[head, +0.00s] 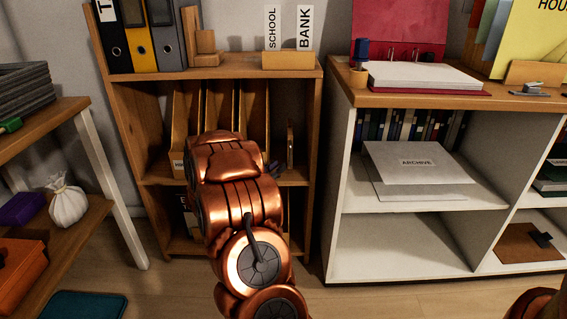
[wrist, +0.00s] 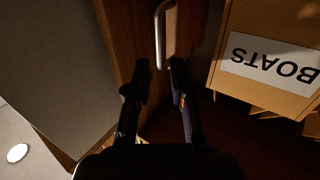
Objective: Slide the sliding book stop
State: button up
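An upright brown wooden panel with a silver bar handle (wrist: 160,34) shows in the wrist view; I take it to be the sliding book stop. In the head view a narrow wooden upright (head: 291,142) stands at the right of the middle shelf, apparently the same piece. My gripper (wrist: 161,70) is open, its two dark fingers apart on either side of the line of the handle. The handle lies at or just beyond the fingertips; contact cannot be made out. In the head view my arm hides much of the shelf and most of the gripper.
A cardboard file labelled BOATS (wrist: 270,58) stands close beside the right finger in the wrist view. Several magazine files (head: 186,115) fill the left of the wooden bookcase's middle shelf. A white shelf unit (head: 335,190) stands to the right, a side table (head: 40,115) to the left.

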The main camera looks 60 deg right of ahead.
jog(key=shift+a, duration=2.35)
jog(key=o, duration=0.3)
jog(key=shift+d+r, duration=0.1)
jog(key=shift+r, duration=0.05)
jog(key=n+t+y+p, duration=0.1)
jog(key=n+t+p, duration=0.25)
jog(key=t, duration=0.35)
send_near(290, 155)
jog(key=shift+x, duration=1.4)
jog(key=shift+n, duration=0.45)
jog(key=shift+b+x, duration=1.3)
jog(key=shift+x, duration=2.6)
